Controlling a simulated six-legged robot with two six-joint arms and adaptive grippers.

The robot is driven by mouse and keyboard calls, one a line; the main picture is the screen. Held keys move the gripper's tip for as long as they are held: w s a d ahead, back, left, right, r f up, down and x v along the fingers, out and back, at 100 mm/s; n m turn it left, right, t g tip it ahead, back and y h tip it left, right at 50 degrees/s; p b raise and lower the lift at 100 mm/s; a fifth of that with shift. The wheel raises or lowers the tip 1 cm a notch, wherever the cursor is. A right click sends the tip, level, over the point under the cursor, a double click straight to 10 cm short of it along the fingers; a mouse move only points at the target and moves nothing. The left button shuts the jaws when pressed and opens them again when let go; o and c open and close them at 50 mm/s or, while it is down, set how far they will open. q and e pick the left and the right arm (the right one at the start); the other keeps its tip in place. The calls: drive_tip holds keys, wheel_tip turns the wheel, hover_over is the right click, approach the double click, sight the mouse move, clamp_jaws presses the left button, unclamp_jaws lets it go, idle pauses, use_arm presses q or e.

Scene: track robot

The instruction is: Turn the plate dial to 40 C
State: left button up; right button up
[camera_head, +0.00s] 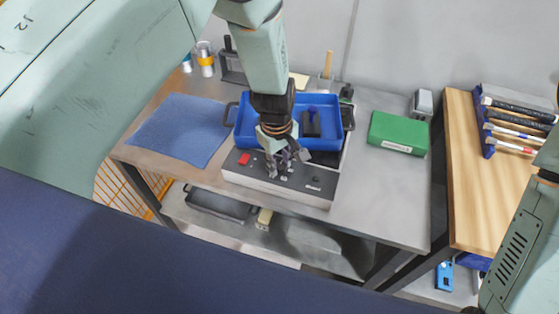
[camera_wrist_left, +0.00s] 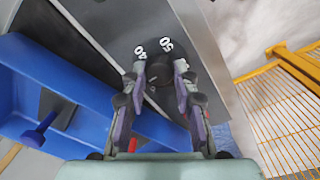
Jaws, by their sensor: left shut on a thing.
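The hot plate (camera_head: 275,188) is a grey box with a sloped front panel, standing on the steel bench under a blue tray (camera_head: 245,125). My left gripper (camera_head: 280,172) reaches down to the panel, and its fingers cover the dial in the head view. In the left wrist view, the dark round dial (camera_wrist_left: 162,72) sits between the fingertips (camera_wrist_left: 160,68), which are shut on it. White marks reading like 40 and 50 show beside the dial, near the fingertips. The dial's pointer cannot be made out. My right gripper is not seen.
A red switch (camera_head: 244,158) and a small dark knob (camera_head: 316,179) are on the panel. A blue mat (camera_head: 180,130) lies left, a green box (camera_head: 398,133) right. A blue object with a knob (camera_wrist_left: 38,130) stands in the tray. The bench between plate and green box is clear.

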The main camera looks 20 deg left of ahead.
use_arm(q)
clamp_jaws()
drive_tip(key=shift+m+p, duration=0.7)
drive_tip(key=shift+m, duration=0.4)
drive_tip(key=m+p, duration=0.1)
drive_tip(key=m, duration=0.1)
drive_tip(key=shift+m, duration=0.3)
drive_tip(key=m+p, duration=0.1)
drive_tip(key=m, duration=0.3)
drive_tip(key=shift+w+m+g+p, duration=0.1)
drive_tip(key=shift+m+g+p, duration=0.2)
drive_tip(key=shift+p, duration=0.1)
drive_tip(key=shift+m+p, duration=0.5)
drive_tip(key=shift+m, duration=1.6)
